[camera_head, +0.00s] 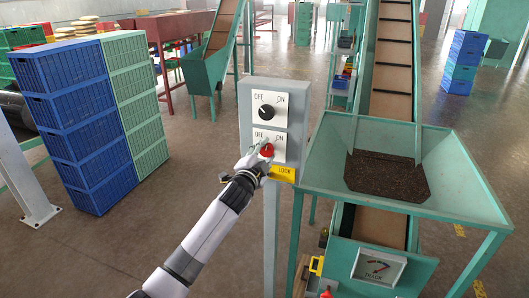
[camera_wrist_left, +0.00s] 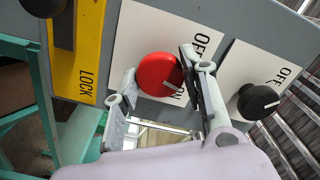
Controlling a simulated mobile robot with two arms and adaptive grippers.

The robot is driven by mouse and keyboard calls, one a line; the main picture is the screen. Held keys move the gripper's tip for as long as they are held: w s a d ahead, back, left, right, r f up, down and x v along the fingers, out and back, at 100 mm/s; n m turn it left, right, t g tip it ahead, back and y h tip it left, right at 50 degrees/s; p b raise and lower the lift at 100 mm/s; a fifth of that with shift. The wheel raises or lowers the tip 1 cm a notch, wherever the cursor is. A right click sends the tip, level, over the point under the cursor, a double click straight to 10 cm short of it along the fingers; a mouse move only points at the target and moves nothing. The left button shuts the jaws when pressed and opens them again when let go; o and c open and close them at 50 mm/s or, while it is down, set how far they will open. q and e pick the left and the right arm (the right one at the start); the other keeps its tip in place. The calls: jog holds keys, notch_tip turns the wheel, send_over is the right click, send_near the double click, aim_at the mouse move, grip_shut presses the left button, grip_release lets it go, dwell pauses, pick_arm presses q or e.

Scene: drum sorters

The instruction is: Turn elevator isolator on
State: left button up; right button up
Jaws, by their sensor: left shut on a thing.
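The red knob (camera_head: 267,150), which I take to be the isolator switch, sits on the lower white OFF/ON plate (camera_head: 279,143) of a grey control post. My left gripper (camera_head: 262,157) reaches it from below and is shut on it. In the left wrist view the red knob (camera_wrist_left: 157,72) lies between the two fingers (camera_wrist_left: 160,95), and its white mark points toward the ON lettering. Part of that lettering is hidden. My right gripper is not in view.
A black knob (camera_head: 266,111) sits on the plate above, and a yellow LOCK tag (camera_head: 283,174) is just below. A green hopper (camera_head: 460,195) with dark material stands close on the right. Stacked blue crates (camera_head: 75,110) stand at left. The floor between is clear.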

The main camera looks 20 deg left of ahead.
pick_arm(q)
jog(key=m+p, duration=0.1)
jog(key=m, duration=0.5)
dwell(0.6)
jog(key=o, duration=1.2)
jog(key=shift+c, duration=0.2)
jog(key=s, duration=1.2)
jog(key=shift+a, duration=0.2)
